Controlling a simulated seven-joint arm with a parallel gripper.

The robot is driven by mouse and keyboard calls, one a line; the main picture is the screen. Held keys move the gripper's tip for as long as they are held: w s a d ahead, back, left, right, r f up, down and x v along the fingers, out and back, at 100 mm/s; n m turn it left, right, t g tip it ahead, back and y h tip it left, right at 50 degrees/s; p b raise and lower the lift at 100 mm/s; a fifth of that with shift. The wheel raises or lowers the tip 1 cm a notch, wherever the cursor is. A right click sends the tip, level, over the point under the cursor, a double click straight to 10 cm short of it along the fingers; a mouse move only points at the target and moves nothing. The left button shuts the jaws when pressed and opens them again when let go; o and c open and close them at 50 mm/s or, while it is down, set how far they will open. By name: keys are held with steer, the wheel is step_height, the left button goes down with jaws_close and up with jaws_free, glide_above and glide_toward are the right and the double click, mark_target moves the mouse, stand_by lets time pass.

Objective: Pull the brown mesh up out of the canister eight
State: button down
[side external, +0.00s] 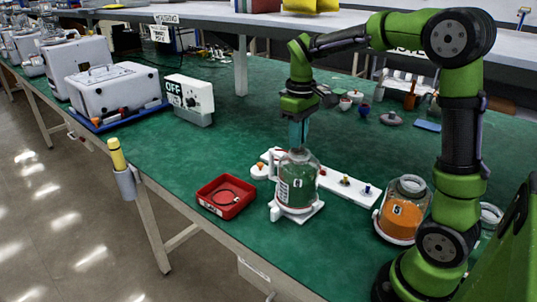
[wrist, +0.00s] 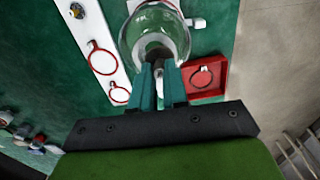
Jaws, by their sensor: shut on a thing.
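A clear glass canister (side external: 297,183) stands upright on a white base (side external: 299,213) in the middle of the green table. Its label is too small to read surely. In the wrist view the canister (wrist: 155,32) lies just beyond my fingertips. My gripper (side external: 298,148) points down at the canister's mouth; its teal fingers also show in the wrist view (wrist: 159,68). The fingers are close together on something small between their tips, which I cannot make out.
A red tray (side external: 241,206) with a dark ring is left of the canister. A white strip (side external: 346,185) with coloured knobs lies behind it. An orange-filled jar (side external: 402,212) stands to the right, near my arm. A white OFF box (side external: 190,100) is at the back left.

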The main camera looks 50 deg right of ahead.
steer(key=shift+r, duration=2.85)
